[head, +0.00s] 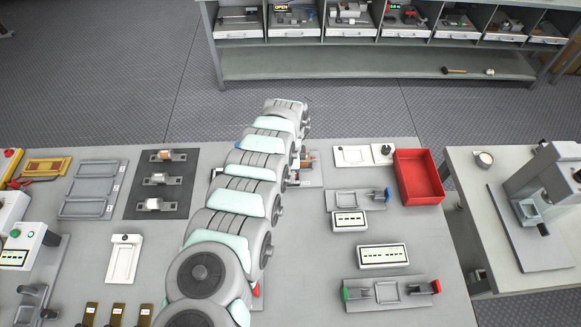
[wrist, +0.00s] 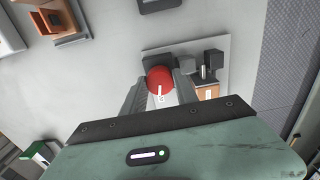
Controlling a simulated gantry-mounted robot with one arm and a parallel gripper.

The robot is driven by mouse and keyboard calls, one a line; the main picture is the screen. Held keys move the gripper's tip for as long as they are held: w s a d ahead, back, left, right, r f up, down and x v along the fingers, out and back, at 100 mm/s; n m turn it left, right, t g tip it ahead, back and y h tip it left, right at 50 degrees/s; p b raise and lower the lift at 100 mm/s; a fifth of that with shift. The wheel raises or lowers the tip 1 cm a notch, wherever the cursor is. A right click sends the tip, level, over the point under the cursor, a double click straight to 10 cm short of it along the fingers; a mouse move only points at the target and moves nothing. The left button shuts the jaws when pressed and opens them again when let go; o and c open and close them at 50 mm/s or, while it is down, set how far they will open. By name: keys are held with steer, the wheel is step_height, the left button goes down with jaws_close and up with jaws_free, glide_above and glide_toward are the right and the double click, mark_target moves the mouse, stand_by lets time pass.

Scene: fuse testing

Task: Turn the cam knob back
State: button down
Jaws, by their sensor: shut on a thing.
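The red round knob (wrist: 159,77) shows in the wrist view, with a short white mark on its near side. My gripper (wrist: 162,88) has one finger on each side of the knob and is shut on it. The knob sits on a fixture with dark blocks (wrist: 213,57) and an orange-brown block (wrist: 207,92), on a light grey plate (wrist: 224,44). In the head view my arm hides the gripper and the knob. Only part of this fixture (head: 306,160) shows, just right of the arm.
A red bin (head: 419,177) stands right of the fixture, near a white tray (head: 352,156). Meters (head: 382,256) and small test stands (head: 391,292) are at the front right. A dark board (head: 160,184) with several fuse parts lies left of my arm.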

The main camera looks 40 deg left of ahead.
steer(key=n+p, duration=0.1)
steer(key=n, duration=0.4)
steer(key=shift+r+n+p, duration=0.1)
steer(key=shift+n+p, duration=0.2)
steer(key=shift+p, duration=0.05)
steer(key=n, duration=0.4)
steer(key=shift+n, duration=0.3)
steer(key=n+b, duration=0.2)
steer(key=n, duration=0.3)
steer(key=shift+f, duration=0.2)
steer(key=shift+d+n+b, duration=0.1)
steer(key=shift+n+b, duration=1.2)
steer(key=shift+n, duration=1.5)
steer(key=c, duration=0.9)
jaws_free()
steer(key=shift+r, duration=0.1)
steer(key=shift+c, duration=0.2)
